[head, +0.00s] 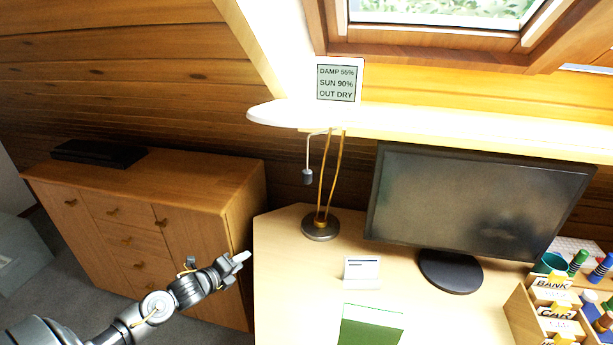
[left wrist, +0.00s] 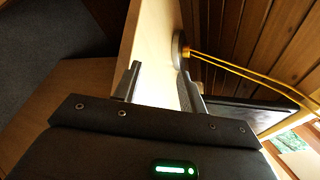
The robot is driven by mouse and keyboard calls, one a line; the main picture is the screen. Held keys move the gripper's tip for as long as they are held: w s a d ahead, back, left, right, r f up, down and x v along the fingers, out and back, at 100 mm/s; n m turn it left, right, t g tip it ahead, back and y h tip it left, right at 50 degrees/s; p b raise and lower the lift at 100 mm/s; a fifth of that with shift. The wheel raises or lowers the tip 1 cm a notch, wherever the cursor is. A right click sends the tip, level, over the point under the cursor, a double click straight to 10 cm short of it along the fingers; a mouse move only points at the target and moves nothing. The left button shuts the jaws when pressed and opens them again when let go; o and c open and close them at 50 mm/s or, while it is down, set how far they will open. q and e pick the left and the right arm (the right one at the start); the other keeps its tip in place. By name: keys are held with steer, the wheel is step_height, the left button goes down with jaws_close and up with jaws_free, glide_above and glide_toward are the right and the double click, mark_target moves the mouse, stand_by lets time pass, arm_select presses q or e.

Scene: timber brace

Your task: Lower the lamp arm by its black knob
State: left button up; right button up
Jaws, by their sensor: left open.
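A small dark grey knob (head: 307,177) hangs beside the rods on a thin pale stem. My left gripper (head: 243,257) is open and empty at the desk's left edge, below and left of the knob, clear of the lamp. In the left wrist view my open fingers (left wrist: 160,88) frame the pale desk; the brass rods (left wrist: 240,69) are beyond them. The knob cannot be made out there.
The desk (head: 285,260) carries a monitor (head: 470,205), a small white card (head: 361,268), a green book (head: 370,326) and a wooden organiser (head: 540,312) at right. A wooden cabinet (head: 190,185) stands left.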

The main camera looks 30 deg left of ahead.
arm_select(q)
steer(key=w+d+r+m+t+h+p, duration=0.1)
steer(key=d+r+m+h, duration=0.2)
steer(key=r, duration=0.6)
steer(key=w+d+r+m+t+p, duration=0.1)
steer(key=d+r+m, duration=0.1)
steer(key=r+m, duration=0.5)
steer(key=m+h+p, duration=0.1)
steer(key=m+h, duration=0.4)
steer(key=m, duration=0.4)
glide_toward(303, 178)
steer(key=p+x, duration=0.5)
steer(key=x, duration=0.5)
steer(key=shift+w, duration=0.35)
steer(key=shift+w+d, duration=0.2)
steer(key=shift+w, duration=0.05)
steer(key=shift+f, duration=0.1)
jaws_close()
